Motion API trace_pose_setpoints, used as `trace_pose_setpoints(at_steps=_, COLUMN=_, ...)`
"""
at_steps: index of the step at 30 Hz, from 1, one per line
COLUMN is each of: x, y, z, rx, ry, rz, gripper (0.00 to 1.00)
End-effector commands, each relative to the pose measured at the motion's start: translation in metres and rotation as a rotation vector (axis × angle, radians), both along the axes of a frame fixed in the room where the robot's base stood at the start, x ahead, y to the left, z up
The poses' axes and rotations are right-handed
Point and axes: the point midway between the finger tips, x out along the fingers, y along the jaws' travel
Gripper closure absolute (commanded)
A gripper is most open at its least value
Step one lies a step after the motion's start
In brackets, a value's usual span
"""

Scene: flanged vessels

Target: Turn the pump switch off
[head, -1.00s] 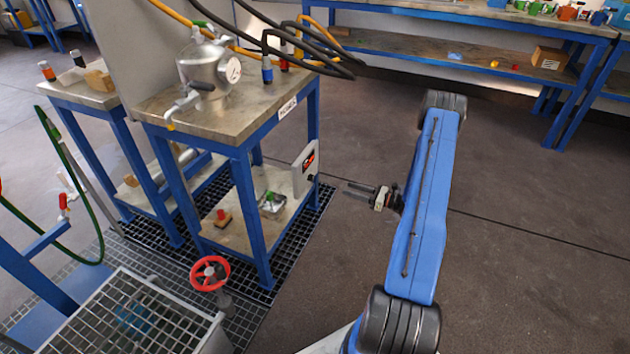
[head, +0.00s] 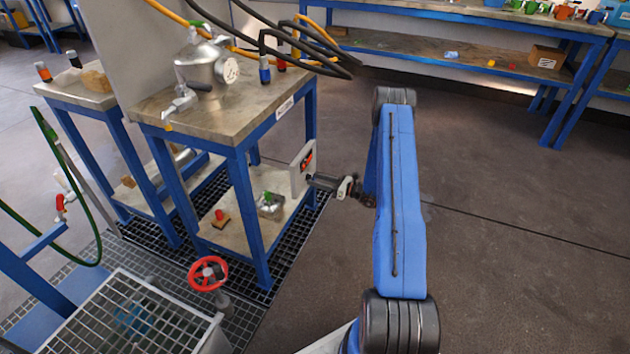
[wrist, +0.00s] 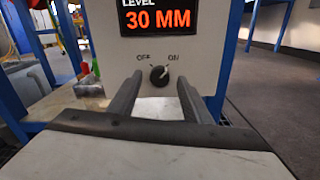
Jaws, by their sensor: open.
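The pump switch (wrist: 159,76) is a round black knob on a pale grey control box (wrist: 205,60). Its white mark points up and right toward the ON label; OFF is printed at the upper left. A display above it reads LEVEL 30 MM. In the head view the box (head: 295,172) is fixed to the side of the blue-framed table. My gripper (wrist: 155,85) is open, its two dark fingers pointing at the box on either side of and slightly below the knob. In the head view my gripper (head: 314,180) reaches the box from the right; whether it touches is unclear.
A metal vessel (head: 206,66) stands on the table top (head: 235,110). Black and yellow hoses (head: 310,55) hang above the box. A red handwheel (head: 208,273) stands at the front beside a grated basin (head: 120,315). The floor at right is clear.

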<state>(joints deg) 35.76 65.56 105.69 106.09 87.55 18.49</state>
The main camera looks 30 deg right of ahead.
Motion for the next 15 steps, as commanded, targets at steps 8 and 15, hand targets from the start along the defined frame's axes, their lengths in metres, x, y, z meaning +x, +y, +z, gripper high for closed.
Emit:
trace_pose_setpoints(at_steps=8, x=0.0096, y=0.0074, z=0.0001, rx=0.0, ry=-0.001, rz=-0.001, gripper=0.55)
trace_pose_setpoints(at_steps=15, x=0.0095, y=0.0073, z=0.0, rx=0.0, ry=0.0, rz=0.0, gripper=0.65)
